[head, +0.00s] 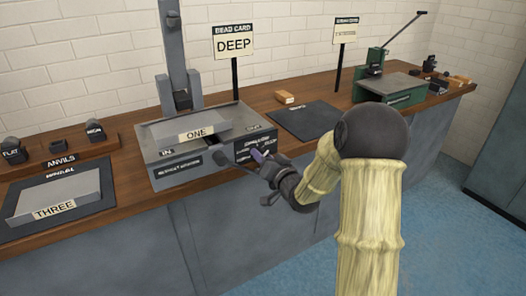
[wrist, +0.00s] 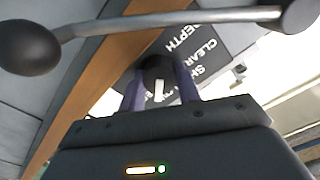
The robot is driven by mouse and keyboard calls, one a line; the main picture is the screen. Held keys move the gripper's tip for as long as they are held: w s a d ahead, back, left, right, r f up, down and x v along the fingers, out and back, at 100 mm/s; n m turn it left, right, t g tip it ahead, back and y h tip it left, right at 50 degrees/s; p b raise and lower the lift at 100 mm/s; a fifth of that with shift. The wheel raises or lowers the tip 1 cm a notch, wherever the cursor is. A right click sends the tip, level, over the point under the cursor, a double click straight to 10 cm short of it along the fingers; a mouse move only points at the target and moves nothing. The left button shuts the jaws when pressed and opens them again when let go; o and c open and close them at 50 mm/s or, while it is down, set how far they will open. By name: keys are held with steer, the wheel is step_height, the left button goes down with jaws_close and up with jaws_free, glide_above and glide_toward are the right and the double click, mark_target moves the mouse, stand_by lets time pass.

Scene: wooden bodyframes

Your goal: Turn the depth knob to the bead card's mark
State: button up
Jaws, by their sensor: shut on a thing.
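The bead card (head: 234,44) stands on a post behind the grey machine (head: 165,172) and reads DEEP. The depth knob (wrist: 157,70) is dark and round with a white pointer line. In the wrist view it sits between the two purple fingers of my gripper (wrist: 160,88), which is shut on it. The dial panel (wrist: 205,45) beside it reads DEPTH and CLEAR; a word starting SH is partly covered, and I cannot tell which mark the pointer meets. In the head view my gripper (head: 258,157) is at the machine's front right and hides the knob.
A plate marked ONE (head: 197,133) lies on the machine. A plate marked THREE (head: 54,208) and anvils (head: 55,145) are left; a green press (head: 395,92) stands right.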

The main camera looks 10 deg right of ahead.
steer(key=shift+m+p, duration=0.6)
steer(key=shift+m, duration=0.4)
steer(key=shift+f, duration=0.1)
steer(key=o, duration=1)
steer(key=shift+d, duration=0.1)
